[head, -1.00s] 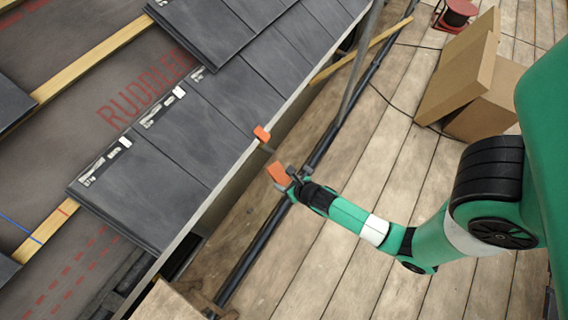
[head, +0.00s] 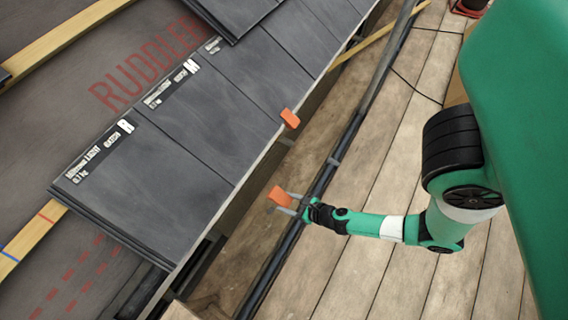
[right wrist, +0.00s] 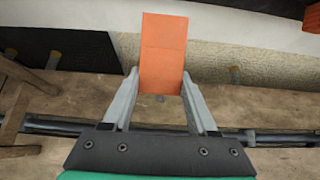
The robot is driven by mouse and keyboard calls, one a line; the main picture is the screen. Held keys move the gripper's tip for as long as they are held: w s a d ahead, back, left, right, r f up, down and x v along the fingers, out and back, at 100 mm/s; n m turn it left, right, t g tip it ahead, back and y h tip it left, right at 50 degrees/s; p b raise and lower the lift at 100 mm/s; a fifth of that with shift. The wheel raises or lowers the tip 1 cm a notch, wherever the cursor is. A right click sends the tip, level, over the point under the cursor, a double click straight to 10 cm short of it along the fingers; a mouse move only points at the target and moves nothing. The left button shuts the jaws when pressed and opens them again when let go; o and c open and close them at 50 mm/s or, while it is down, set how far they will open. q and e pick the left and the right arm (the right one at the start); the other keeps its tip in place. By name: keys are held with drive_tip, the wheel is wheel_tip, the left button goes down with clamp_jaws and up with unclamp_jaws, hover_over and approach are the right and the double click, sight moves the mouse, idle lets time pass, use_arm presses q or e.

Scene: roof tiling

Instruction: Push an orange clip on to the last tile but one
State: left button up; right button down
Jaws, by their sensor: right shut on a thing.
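My right gripper (head: 292,205) is shut on an orange clip (head: 279,197). It holds the clip outside the eave, apart from the tiles, with the clip facing them. In the right wrist view the held clip (right wrist: 163,50) stands up between the fingers (right wrist: 160,98). The nearest tile (head: 140,185) of the row has a printed label. My left gripper is not in view.
A dark scaffold pole (head: 318,180) runs along the eave below my right gripper. Plank decking (head: 370,270) lies beneath it. A gap separates eave and pole. More tiles (head: 232,12) overlap the row higher up. Timber battens (head: 60,40) cross the bare underlay.

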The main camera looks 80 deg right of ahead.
drive_tip(key=shift+w, duration=0.15)
drive_tip(key=shift+d, duration=0.1)
drive_tip(key=shift+w+d+f+p, duration=0.1)
drive_tip(key=shift+w+p, duration=0.1)
drive_tip(key=shift+p, duration=0.1)
drive_tip(key=w+d+p, duration=0.2)
drive_tip(key=w+d, duration=0.2)
drive_tip(key=w, duration=0.4)
drive_tip(key=shift+f, duration=0.4)
drive_tip(key=shift+w, duration=0.1)
drive_tip(key=shift+w+d+r+p, duration=0.35)
drive_tip(key=shift+w+r+p, duration=0.35)
drive_tip(key=shift+p, duration=0.25)
idle(0.7)
drive_tip(key=shift+w+d+r+p, duration=0.25)
drive_tip(key=shift+w+r+p, duration=0.15)
drive_tip(key=shift+w, duration=0.2)
drive_tip(key=shift+w+d+r+p, duration=0.25)
drive_tip(key=shift+w+p, duration=0.1)
drive_tip(key=shift+w, duration=0.2)
idle(2.0)
